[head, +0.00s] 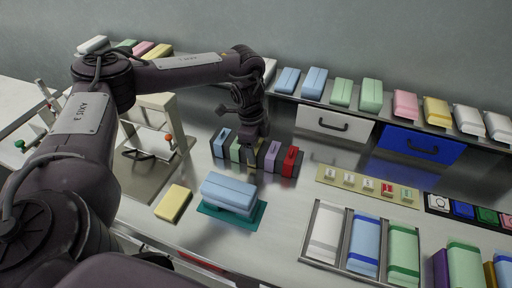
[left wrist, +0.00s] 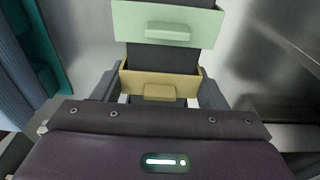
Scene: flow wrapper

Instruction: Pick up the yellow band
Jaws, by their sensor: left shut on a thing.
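The yellow band (left wrist: 160,92) has a small raised tab and sits in a dark row of coloured bands; it shows in the left wrist view between my gripper's fingers. My left gripper (head: 255,152) reaches down into this row in the head view and covers most of the yellow band there. The gripper (left wrist: 157,95) is shut on the yellow band, one finger on each side. The pale green band (left wrist: 168,24) stands beside it. Blue (head: 220,143), purple (head: 270,156) and red (head: 290,162) bands also stand in the row. My right gripper is not in view.
A light blue pack (head: 228,192) lies on a teal pad (head: 208,208) in front of the row, with a yellow block (head: 173,203) to its left. A metal tray (head: 308,259) holds packs at front right. A shelf with packs and drawers (head: 333,126) runs behind.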

